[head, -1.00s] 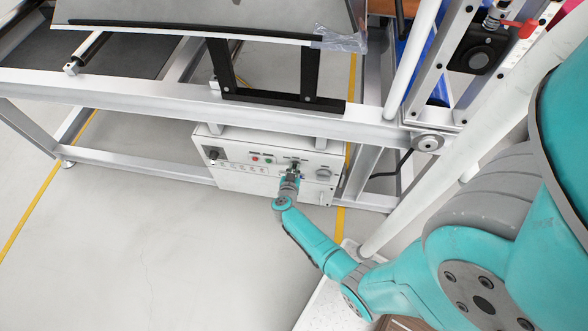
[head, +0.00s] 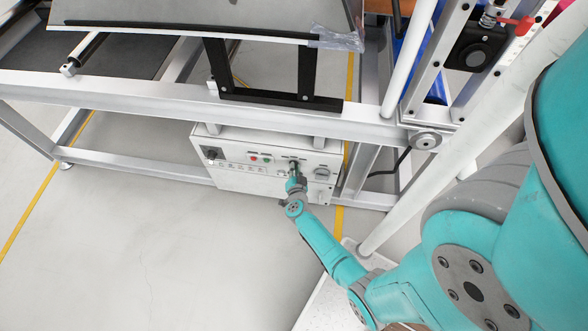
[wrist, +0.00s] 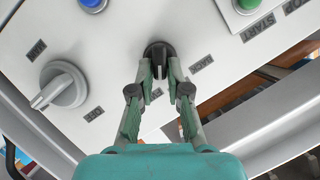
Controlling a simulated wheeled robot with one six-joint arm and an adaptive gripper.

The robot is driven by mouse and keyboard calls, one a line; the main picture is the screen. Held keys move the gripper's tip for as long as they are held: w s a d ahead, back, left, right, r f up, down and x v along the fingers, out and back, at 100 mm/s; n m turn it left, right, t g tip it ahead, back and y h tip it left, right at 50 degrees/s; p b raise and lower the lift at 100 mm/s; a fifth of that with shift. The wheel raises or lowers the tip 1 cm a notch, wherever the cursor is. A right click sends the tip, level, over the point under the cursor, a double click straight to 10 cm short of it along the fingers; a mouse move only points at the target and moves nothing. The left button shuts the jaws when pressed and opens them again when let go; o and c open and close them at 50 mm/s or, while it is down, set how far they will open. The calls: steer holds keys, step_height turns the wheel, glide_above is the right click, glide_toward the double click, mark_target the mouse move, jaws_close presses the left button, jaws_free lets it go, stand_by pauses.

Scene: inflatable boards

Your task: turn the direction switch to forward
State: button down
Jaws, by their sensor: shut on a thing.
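The direction switch is a small black knob (wrist: 160,56) on the white control box (head: 230,178). My gripper (wrist: 160,80) is shut on this knob, one finger on each side, at the panel face. In the head view my gripper (head: 294,177) reaches the front of the box and partly hides the switch. The knob's exact pointing direction is hard to tell.
A large grey rotary knob (wrist: 63,85) is left of my gripper in the wrist view. A blue button (wrist: 92,4) and a green button (wrist: 247,5) sit at the top. The conveyor frame's silver beam (head: 180,108) passes above the box. The floor in front is clear.

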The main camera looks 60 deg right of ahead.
steer(key=shift+d+r+m+t, duration=0.1)
steer(key=shift+d+m+t, duration=0.35)
steer(key=shift+m, duration=0.35)
steer(key=c, duration=1.2)
jaws_free()
steer(key=shift+s+a+f, duration=0.1)
steer(key=shift+a+f, duration=0.05)
steer(key=shift+f, duration=0.05)
steer(key=v, duration=1.2)
steer(key=shift+f, duration=0.1)
